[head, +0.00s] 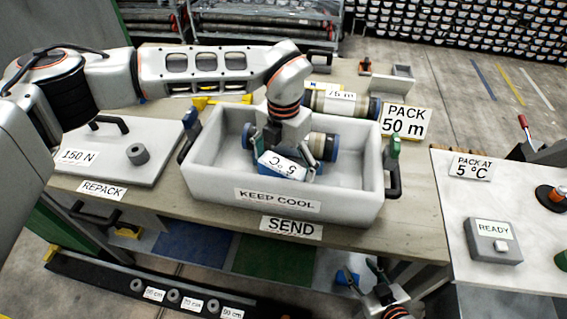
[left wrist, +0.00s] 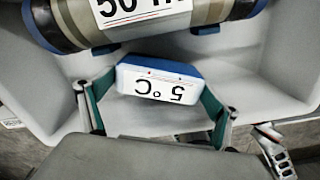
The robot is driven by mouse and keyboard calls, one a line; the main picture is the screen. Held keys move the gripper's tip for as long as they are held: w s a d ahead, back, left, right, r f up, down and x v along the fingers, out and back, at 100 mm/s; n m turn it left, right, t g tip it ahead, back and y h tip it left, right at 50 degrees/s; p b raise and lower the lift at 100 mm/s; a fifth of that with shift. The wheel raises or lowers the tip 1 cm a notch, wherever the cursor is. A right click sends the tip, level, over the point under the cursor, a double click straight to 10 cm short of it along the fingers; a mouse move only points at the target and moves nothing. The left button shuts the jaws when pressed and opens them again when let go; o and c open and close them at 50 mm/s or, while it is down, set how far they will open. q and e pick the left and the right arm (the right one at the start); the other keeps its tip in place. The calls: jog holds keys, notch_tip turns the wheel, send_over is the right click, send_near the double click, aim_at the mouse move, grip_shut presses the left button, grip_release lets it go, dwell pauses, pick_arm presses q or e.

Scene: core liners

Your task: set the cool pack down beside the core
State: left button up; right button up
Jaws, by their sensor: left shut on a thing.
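The cool pack (head: 283,166) is blue with a white 5 °C label. It is inside the grey KEEP COOL box (head: 220,176). My left gripper (head: 285,160) is shut on it, with a finger at each end, as the left wrist view shows for the pack (left wrist: 158,83). The core (head: 325,147) lies in the box behind the pack, partly hidden by my left gripper. Its blue ends and 50 m label show in the left wrist view (left wrist: 205,12). The pack is close in front of it. I cannot tell whether the pack touches the box floor. My right gripper (head: 362,270) is open and empty below the bench edge.
The box has raised walls and dark end handles (head: 392,180). A second core (head: 342,102), labelled 75 m, lies behind it. A grey REPACK board (head: 110,160) is at left. A white table with a READY button box (head: 493,241) is at right. The box's right side is free.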

aim_at(284, 165)
pick_arm(q)
jog(key=shift+f+b, duration=0.5)
jog(key=o, duration=1.3)
jog(key=shift+c, duration=0.2)
notch_tip(284, 165, up, 12)
jog(key=shift+s, duration=0.1)
